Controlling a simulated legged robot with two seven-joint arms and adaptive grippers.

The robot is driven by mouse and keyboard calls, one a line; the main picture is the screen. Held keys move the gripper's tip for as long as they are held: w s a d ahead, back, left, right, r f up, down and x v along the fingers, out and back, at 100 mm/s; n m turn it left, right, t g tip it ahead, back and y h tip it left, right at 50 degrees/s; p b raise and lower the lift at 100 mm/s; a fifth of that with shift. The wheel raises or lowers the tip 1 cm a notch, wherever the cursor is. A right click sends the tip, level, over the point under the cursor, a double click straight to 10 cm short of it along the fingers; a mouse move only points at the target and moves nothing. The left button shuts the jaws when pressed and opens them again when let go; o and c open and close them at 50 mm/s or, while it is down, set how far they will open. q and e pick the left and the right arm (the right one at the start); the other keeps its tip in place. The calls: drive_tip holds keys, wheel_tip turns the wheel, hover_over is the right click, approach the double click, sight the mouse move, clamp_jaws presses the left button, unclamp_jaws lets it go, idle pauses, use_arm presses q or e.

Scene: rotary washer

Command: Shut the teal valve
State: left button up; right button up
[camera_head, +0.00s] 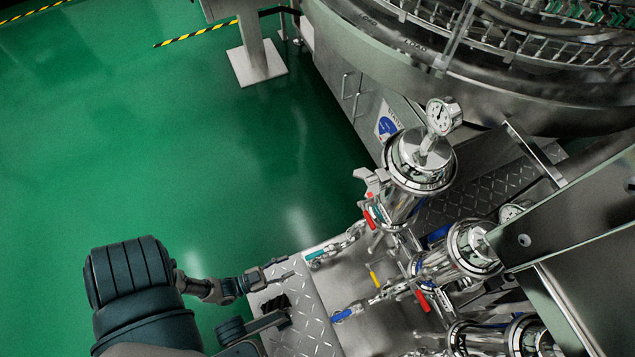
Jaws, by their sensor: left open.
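The teal valve handle (321,253) sits low in the middle of the view, on a chrome pipe fitting left of the upper steel filter housing. It slants from lower left to upper right. My left gripper (283,288) reaches in from the lower left over the edge of a steel tread plate. Its fingers are spread and empty. The upper fingertip is just left of the teal handle, with a small gap in the picture; I cannot tell the depth. My right gripper is not in view.
A blue handle (342,315), a yellow handle (376,275) and red handles (423,301) are close by. Steel filter housings (420,160) with gauges stand to the right. The large round washer (480,75) fills the upper right. Green floor (190,150) on the left is clear.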

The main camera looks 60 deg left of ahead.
sight(323, 251)
use_arm(q)
drive_tip(key=w, duration=0.3)
drive_tip(key=w+b, duration=0.1)
drive_tip(key=w, duration=0.3)
drive_tip(key=w+d, duration=0.1)
drive_tip(key=w, duration=0.2)
drive_tip(key=shift+w+b, duration=0.25)
drive_tip(key=shift+b, duration=0.15)
drive_tip(key=shift+a, duration=0.1)
clamp_jaws()
